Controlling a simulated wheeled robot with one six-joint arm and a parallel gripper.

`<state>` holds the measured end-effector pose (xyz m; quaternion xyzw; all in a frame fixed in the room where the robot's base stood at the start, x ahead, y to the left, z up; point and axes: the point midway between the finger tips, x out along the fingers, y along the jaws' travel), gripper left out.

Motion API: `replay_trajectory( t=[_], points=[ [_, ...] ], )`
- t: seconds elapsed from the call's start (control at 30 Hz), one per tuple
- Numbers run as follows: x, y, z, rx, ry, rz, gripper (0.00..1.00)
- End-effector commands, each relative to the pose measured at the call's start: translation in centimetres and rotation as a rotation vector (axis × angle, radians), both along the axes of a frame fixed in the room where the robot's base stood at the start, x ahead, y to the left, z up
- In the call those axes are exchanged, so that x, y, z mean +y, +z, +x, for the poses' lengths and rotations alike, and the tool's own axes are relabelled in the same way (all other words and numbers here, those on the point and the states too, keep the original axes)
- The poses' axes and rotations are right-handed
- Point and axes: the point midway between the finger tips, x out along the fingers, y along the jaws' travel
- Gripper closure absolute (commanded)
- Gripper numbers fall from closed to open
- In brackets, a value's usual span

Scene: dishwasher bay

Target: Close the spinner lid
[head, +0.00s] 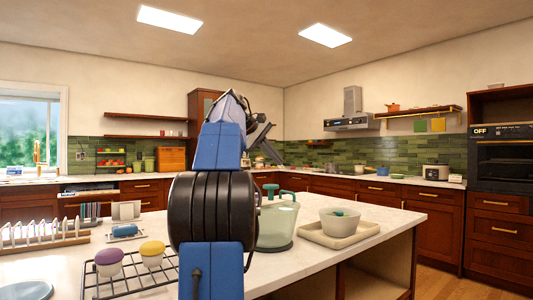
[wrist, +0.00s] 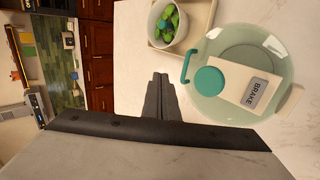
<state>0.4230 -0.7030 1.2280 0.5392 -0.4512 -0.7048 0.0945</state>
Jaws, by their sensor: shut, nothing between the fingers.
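The salad spinner (head: 277,228) stands on the pale counter, just right of my arm in the head view. It has a clear greenish bowl and a teal knob and handle on top. In the wrist view the spinner (wrist: 212,103) is at the right, seen from above. Its top has a pale strip with a teal disc (wrist: 208,80), a teal handle (wrist: 186,68) and a grey BRAKE label (wrist: 256,93). I cannot tell whether the lid is fully seated. My gripper (wrist: 160,78) is shut and empty, left of the spinner in the wrist view, not visibly touching it.
A white bowl (head: 341,225) with green pieces sits on a beige tray (head: 317,238) right of the spinner. A black wire rack (head: 100,283) with two cups, a dish rack (head: 45,238) and a blue sponge (head: 124,230) are left of my arm.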

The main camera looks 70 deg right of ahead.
Motion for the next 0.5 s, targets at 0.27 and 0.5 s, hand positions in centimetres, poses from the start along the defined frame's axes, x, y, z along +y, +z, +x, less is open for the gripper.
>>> replay_trajectory(
  t=[0.27,0.5],
  points=[
    [-2.3,-2.6,-1.5,-0.008,-0.002,0.014,1.0],
    [-3.8,-5.1,-2.4,-0.079,-0.002,0.128,1.0]
  ],
)
